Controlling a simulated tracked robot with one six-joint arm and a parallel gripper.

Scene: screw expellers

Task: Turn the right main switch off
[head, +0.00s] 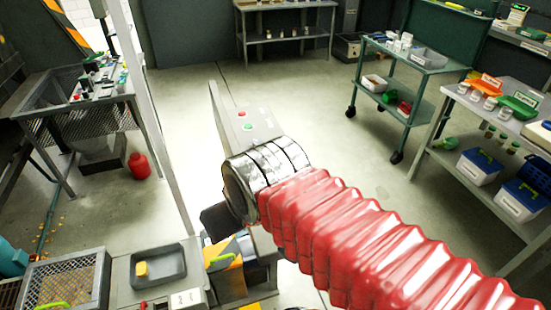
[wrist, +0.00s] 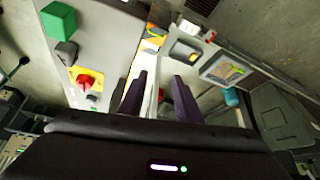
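A red rotary switch on a yellow plate (wrist: 86,81) sits on a light grey panel (wrist: 93,45) at the left of the wrist view. Its handle position is too small to read. A green block-shaped button (wrist: 58,20) is on the same panel. My gripper (wrist: 163,88) has two dark fingers standing apart with nothing between them, to the right of the red switch and not touching it. In the head view a grey cabinet (head: 240,122) carries a red and a green button. My red-sleeved arm hides what lies behind it. Whether this switch is the right one cannot be told.
A dark tray with a yellow block (head: 158,278) and a mesh-topped bin (head: 68,282) stand at the lower left. A cart (head: 405,95) and shelves (head: 490,150) stand right.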

